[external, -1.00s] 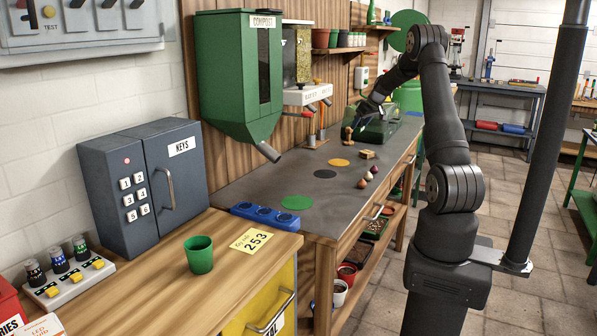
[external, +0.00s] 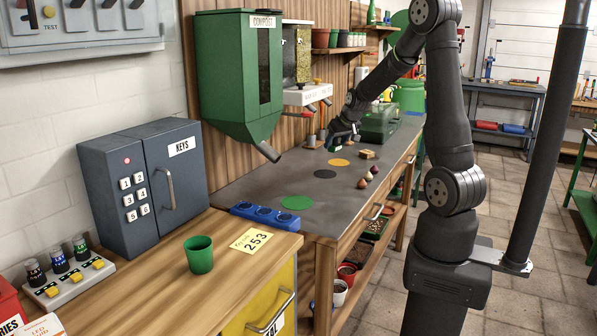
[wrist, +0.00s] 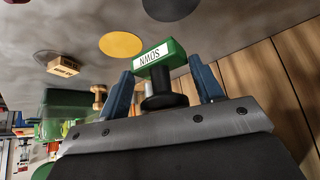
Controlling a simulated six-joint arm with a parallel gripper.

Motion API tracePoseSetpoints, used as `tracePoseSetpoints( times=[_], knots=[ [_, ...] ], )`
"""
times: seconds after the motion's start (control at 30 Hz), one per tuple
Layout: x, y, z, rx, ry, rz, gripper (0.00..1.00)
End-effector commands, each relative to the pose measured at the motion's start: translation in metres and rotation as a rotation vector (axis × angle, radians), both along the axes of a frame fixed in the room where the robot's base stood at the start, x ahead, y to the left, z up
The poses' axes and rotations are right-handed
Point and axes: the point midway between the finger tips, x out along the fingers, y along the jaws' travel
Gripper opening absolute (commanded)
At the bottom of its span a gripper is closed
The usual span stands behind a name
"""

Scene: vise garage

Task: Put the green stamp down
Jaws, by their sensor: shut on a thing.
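The block sits at the fingertips, with the grey bench (wrist: 225,22) beyond. In the external view my gripper (external: 338,141) is low over the far part of the bench, near the wooden wall. The stamp is too small and covered there to make out clearly. Whether it touches the bench cannot be told.
On the bench lie a yellow disc (external: 339,162), a dark disc (external: 325,174), a green disc (external: 296,202) and a small wooden block (external: 367,155). Several bulbs lie near the front edge. A wooden knobbed piece (wrist: 99,97) stands near my gripper. A green clear-topped box (external: 378,124) is behind.

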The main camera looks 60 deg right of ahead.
Motion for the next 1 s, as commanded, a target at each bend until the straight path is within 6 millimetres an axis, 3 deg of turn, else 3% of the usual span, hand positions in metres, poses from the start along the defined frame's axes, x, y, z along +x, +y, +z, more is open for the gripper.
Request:
tracePoseSetpoints(
  times=[0.1,0.57,1.0],
  knots=[
    [-0.007,0.026,0.003,-0.002,0.000,-0.033,0.38],
    [-0.042,0.098,0.019,-0.003,0.000,-0.219,0.38],
    [-0.085,0.173,0.055,0.000,-0.004,-0.487,0.38]
  ],
)
